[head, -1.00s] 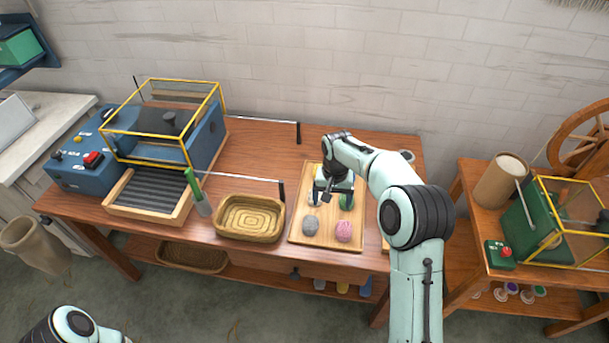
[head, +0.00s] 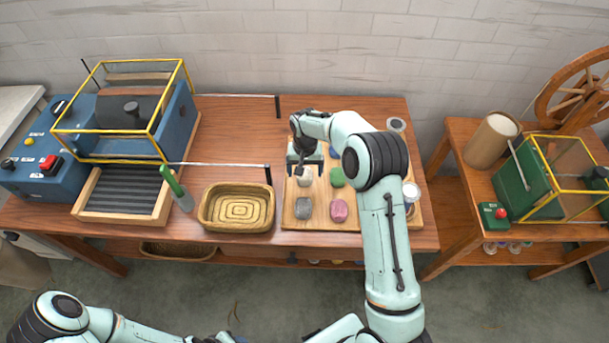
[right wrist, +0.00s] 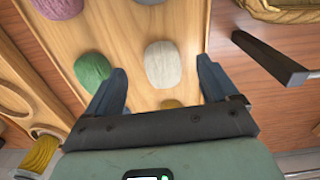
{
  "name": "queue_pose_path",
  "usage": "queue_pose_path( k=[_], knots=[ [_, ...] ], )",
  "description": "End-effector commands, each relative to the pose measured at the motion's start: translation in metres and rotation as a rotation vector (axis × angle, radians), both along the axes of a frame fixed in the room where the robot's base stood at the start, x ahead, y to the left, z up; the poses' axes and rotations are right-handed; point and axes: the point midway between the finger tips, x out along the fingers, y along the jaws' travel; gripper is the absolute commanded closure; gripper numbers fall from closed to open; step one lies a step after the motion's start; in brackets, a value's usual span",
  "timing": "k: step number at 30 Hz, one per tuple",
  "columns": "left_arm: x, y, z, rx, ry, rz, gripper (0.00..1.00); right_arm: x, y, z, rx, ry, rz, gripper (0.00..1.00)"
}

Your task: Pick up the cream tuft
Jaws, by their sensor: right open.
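The cream tuft (head: 304,178) lies on a wooden tray (head: 320,222), in the column behind the grey tuft (head: 303,208). In the right wrist view the cream tuft (right wrist: 163,65) is a pale oval between the fingertips, a little beyond them. My right gripper (head: 304,168) is open and empty, pointing down above the tray just behind the cream tuft. Both blue-grey fingers show in the right wrist view (right wrist: 160,82), apart from the tuft. I cannot tell its exact height. My left gripper is not in view; part of my left arm shows at lower left.
The green tuft (head: 337,177) sits right of the cream one, with the pink tuft (head: 339,210) in front of it. A mustard tuft (right wrist: 172,103) is partly hidden by my gripper.

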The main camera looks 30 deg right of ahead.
Motion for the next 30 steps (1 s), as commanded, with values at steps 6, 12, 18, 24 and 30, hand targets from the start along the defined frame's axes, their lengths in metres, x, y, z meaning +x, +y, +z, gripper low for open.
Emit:
queue_pose_path(
  k=[6, 12, 18, 24, 30],
  knots=[
    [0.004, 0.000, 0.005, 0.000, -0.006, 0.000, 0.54, -0.001, 0.001, -0.029, 0.000, 0.004, 0.001, 0.13],
    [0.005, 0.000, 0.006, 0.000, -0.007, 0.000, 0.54, 0.000, 0.001, -0.050, 0.000, 0.000, 0.000, 0.13],
    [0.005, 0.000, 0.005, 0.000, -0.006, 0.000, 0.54, -0.001, 0.001, -0.052, 0.000, 0.000, 0.000, 0.13],
    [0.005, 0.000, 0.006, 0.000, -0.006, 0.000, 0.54, -0.001, 0.001, -0.051, 0.000, 0.000, 0.000, 0.65],
    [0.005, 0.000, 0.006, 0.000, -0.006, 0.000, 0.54, -0.001, 0.001, -0.051, 0.000, 0.000, 0.000, 0.72]
  ],
)
